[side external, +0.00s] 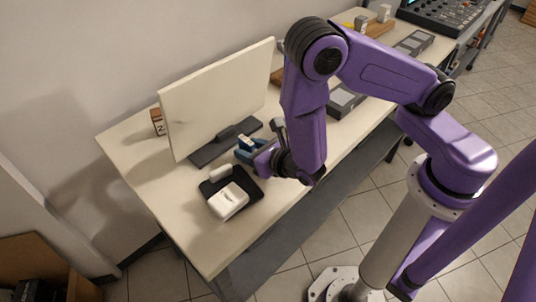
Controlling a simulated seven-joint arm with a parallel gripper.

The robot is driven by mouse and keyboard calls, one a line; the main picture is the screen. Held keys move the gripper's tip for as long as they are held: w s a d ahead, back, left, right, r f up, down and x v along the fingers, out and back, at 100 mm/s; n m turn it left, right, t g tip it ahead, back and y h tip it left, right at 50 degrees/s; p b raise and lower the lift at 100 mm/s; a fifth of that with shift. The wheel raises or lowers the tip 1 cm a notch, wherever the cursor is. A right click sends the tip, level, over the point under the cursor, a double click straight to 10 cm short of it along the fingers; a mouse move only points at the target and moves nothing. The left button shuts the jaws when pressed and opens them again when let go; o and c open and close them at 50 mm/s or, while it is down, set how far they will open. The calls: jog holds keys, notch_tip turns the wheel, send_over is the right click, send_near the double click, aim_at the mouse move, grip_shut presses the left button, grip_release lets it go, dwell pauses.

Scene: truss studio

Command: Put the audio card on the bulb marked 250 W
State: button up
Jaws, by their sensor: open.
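My gripper (264,158) is low over the table's right front part, partly hidden by my purple wrist. It is open, and its fingertips are hard to make out. Just left of it is a small blue object (244,156) with a pale piece on top; I cannot tell whether they touch. A white box-shaped item (229,201) sits on the front edge of a black pad (248,184), with a small white cylinder (220,172) behind it. No audio card and no 250 W marking can be made out at this size.
Grey devices (345,101) and a mixer (450,12) lie farther back right. The cream table's (180,225) front left is clear.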

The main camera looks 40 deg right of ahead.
jog(key=v, duration=0.9)
jog(key=s+d+r+m+g+h, duration=0.3)
jog(key=d+r+m+g+h, duration=0.35)
jog(key=d+m, duration=0.6)
jog(key=s+r+m+g+y, duration=0.6)
jog(key=s+m, duration=0.4)
jog(key=s, duration=0.2)
jog(key=shift+a+r+g, duration=0.15)
jog(key=shift+r+g, duration=0.1)
jog(key=shift+g, duration=0.1)
jog(key=shift+o, duration=1.2)
jog(key=shift+s+a+r+m+y, duration=0.15)
jog(key=shift+s+r+m+y, duration=0.1)
jog(key=shift+s+m, duration=0.1)
jog(key=o, duration=0.5)
jog(key=shift+s+a+r, duration=0.1)
jog(key=shift+s+a, duration=0.05)
jog(key=shift+c, duration=0.2)
